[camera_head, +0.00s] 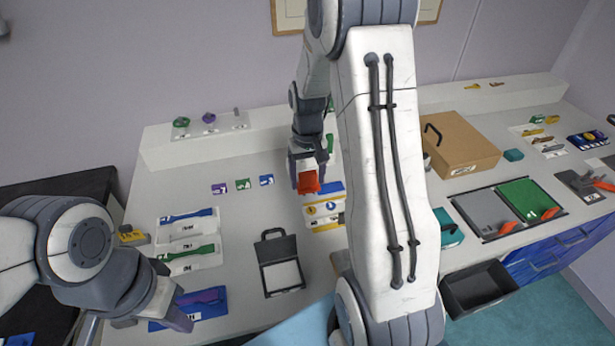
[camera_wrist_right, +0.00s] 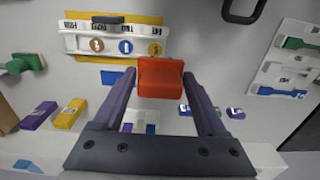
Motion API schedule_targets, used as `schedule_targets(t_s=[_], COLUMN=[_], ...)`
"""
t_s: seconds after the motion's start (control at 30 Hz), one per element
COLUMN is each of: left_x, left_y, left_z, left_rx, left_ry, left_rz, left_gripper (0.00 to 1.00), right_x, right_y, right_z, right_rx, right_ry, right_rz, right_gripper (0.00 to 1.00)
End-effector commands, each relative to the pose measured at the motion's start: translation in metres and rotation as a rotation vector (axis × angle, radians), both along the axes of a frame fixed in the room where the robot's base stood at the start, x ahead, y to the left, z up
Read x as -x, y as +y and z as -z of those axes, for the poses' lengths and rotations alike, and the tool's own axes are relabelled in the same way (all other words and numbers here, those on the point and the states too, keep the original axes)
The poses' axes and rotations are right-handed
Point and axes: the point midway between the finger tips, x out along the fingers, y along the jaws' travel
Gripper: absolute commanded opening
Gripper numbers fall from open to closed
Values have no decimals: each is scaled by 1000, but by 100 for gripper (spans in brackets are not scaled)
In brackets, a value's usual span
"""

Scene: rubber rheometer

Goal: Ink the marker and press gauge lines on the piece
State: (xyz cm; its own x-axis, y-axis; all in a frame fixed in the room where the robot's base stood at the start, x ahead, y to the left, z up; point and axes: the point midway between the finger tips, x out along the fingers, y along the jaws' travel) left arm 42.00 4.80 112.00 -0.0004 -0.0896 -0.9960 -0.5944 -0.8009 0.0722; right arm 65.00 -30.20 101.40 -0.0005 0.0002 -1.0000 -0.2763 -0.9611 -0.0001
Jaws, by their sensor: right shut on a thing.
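My right gripper (camera_head: 308,178) is shut on a red block-like tool (camera_head: 308,183), likely the marker, above the back-middle of the table. The red tool (camera_wrist_right: 161,78) sits between both fingertips in the right wrist view. Its underside is hidden. An open dark case with a pale pad (camera_head: 283,276) lies at the front middle. Dumbbell-shaped pieces lie at the left: blue (camera_head: 188,215), green (camera_head: 188,252) and purple (camera_head: 203,298), the last on a blue mat. My left gripper (camera_head: 172,308) hangs low near the purple piece; its fingers' opening is unclear.
A yellow-and-white holder with round labels (camera_head: 324,209) lies just below the red tool; it also shows in the wrist view (camera_wrist_right: 112,45). Small coloured blocks (camera_head: 243,184) lie left of it. A brown box (camera_head: 460,143) stands right. My right arm hides the table's middle.

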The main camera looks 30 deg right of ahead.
Motion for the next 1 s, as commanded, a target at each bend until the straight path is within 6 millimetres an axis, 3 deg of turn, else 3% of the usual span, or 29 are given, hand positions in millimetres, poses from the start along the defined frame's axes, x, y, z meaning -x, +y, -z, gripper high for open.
schedule_targets(t_s=[1.0], left_x=[0], left_y=[0], left_z=[-89], left_rx=[0], left_ry=[0], left_rz=[0], left_gripper=[0], right_x=[0], right_y=[0], right_z=[-103], right_rx=[1], right_ry=[-2], right_rz=[0], right_gripper=[39])
